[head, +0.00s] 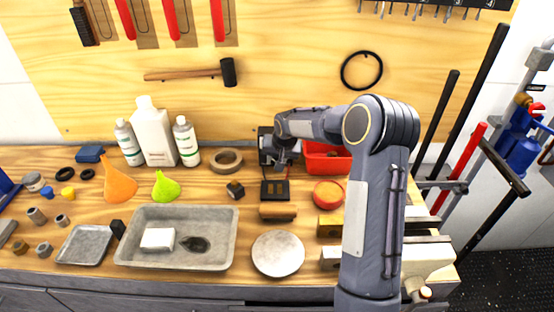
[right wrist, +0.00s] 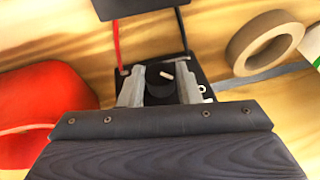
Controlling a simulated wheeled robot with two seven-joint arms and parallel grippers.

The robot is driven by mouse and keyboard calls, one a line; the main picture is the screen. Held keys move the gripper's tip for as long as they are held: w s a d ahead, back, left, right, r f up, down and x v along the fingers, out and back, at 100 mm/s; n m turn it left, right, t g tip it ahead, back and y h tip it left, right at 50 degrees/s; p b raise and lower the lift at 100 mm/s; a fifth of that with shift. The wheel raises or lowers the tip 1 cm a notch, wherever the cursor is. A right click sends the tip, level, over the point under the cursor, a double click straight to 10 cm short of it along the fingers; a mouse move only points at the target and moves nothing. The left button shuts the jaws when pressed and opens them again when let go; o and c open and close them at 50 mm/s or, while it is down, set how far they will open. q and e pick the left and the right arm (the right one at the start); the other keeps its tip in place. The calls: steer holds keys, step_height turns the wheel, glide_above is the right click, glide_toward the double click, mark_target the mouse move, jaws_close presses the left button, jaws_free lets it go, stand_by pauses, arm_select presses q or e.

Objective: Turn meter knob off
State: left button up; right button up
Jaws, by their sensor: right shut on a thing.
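The meter (head: 264,148) is a dark box at the back of the bench, against the wooden backboard, partly hidden by my right gripper (head: 283,160). In the right wrist view the meter's dark face (right wrist: 182,66) carries a round black knob (right wrist: 158,88) with a short white mark, which lies nearly level in the picture. My right gripper's grey fingers (right wrist: 160,92) stand on both sides of the knob and are shut on it. My left gripper is not in view.
A black box (head: 275,190) in front of the meter is joined to it by a red and a black wire. A tape roll (head: 226,160) lies to the left. A red bin (head: 325,160) stands close to the right. A metal tray (head: 178,258) is on the front bench.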

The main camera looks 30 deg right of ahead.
stand_by(0.3)
steer(key=o, duration=1)
steer(key=b+v, duration=0.1)
steer(key=v, duration=0.6)
steer(key=shift+s+r, duration=0.15)
steer(key=shift+r, duration=0.25)
